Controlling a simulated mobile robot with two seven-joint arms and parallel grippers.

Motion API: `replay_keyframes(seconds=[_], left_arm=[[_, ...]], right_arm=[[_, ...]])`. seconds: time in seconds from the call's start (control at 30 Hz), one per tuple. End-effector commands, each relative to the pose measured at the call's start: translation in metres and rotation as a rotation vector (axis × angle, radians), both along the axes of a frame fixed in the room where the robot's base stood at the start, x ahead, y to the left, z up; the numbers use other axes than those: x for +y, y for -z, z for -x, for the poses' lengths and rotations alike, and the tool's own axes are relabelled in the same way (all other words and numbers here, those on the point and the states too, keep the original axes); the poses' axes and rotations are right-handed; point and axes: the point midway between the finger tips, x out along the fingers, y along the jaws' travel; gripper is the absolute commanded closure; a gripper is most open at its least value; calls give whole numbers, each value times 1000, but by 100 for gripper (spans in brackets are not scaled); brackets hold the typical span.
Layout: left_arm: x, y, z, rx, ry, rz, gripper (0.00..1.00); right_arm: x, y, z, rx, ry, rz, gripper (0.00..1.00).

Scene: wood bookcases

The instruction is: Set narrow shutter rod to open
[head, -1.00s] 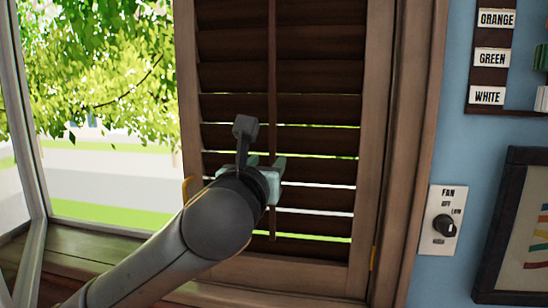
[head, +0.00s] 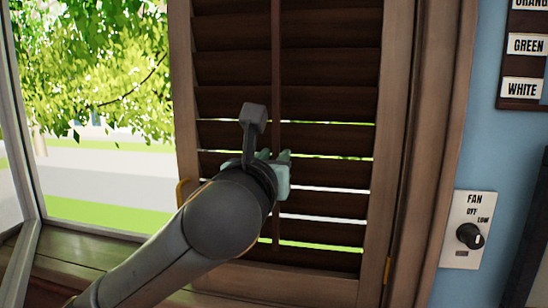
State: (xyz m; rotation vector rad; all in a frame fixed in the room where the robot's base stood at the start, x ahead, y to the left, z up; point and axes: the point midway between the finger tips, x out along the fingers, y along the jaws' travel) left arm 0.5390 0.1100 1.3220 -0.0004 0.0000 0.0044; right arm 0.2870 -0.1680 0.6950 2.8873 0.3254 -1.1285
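The narrow shutter rod (head: 276,80) is a thin dark upright bar in front of the slats of the brown shutter (head: 330,70). Bright gaps show between the lower slats; the upper slats look dark, with little light between them. My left gripper (head: 275,155) is at the rod's lower half, with its pale green fingertips close on both sides of the rod. It looks shut on the rod, though the wrist hides part of the contact. The rod's lower end shows below the gripper. My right gripper is out of view.
The wooden frame (head: 435,130) borders the shutter on the right. A fan switch plate (head: 466,250) and labels (head: 527,45) are on the blue wall. A window pane frame (head: 15,150) stands at the left, with a wooden sill (head: 85,255) below.

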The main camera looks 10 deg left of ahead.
Motion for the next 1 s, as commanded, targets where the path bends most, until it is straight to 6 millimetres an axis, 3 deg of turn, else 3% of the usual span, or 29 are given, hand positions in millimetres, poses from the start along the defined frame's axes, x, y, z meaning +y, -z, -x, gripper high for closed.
replay_keyframes(seconds=[0.03, 0.23, 1.0], left_arm=[[0, 0, 0, 0, 0, 0, 78], [0, 0, 0, 0, 0, 0, 100], [0, 0, 0, 0, -1, 0, 100]], right_arm=[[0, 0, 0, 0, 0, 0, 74], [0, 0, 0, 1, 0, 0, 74], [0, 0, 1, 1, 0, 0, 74]])
